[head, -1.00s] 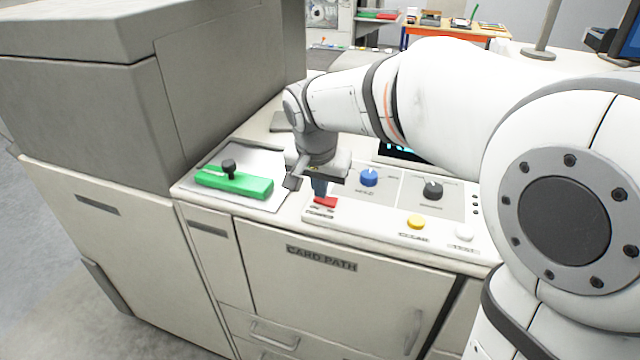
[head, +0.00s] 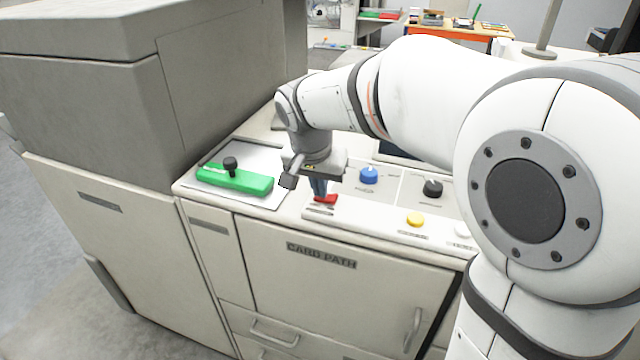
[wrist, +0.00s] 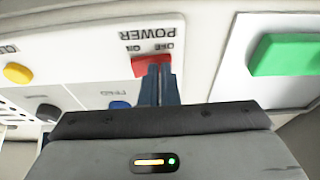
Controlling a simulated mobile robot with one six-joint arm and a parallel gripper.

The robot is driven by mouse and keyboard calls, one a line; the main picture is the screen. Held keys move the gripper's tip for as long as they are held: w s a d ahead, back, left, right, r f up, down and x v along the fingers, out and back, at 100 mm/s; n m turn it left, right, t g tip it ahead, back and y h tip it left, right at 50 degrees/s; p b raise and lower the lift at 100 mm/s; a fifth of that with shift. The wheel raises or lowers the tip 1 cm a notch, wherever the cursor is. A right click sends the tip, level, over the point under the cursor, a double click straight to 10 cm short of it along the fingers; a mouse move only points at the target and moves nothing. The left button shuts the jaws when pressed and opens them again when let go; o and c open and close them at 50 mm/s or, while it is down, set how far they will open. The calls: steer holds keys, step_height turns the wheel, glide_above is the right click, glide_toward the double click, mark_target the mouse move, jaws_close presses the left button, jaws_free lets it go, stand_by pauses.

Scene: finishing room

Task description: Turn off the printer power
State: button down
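The printer's red power switch (head: 328,198) sits at the left front of the white control panel. In the wrist view the switch (wrist: 152,66) lies under the label POWER, with ON and OFF words beside it. My gripper (head: 319,193) points down at the switch from above. In the wrist view its two blue fingers (wrist: 159,84) are together, with nothing seen between them. The fingertips overlap the switch's edge in the picture and cover part of it. I cannot tell whether they touch it or which way it is set.
A green handle with a black knob (head: 230,165) lies left of the gripper. A blue knob (head: 369,175), a black knob (head: 432,188) and a yellow button (head: 415,219) are to the right. The grey printer housing (head: 225,90) rises behind left.

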mark_target(328, 200)
steer(key=shift+s+d, duration=0.35)
steer(key=shift+d, duration=0.35)
step_height(328, 200, up, 4)
steer(key=p, duration=0.2)
steer(key=shift+d+p, duration=0.15)
steer(key=shift+p, duration=0.25)
steer(key=d+b+v, duration=0.1)
steer(key=v, duration=0.9)
steer(key=shift+a, duration=0.3)
steer(key=shift+r, duration=0.15)
steer(key=a+p, duration=0.1)
steer(key=p, duration=0.2)
steer(key=shift+w+y, duration=0.15)
steer(key=shift+y, duration=0.15)
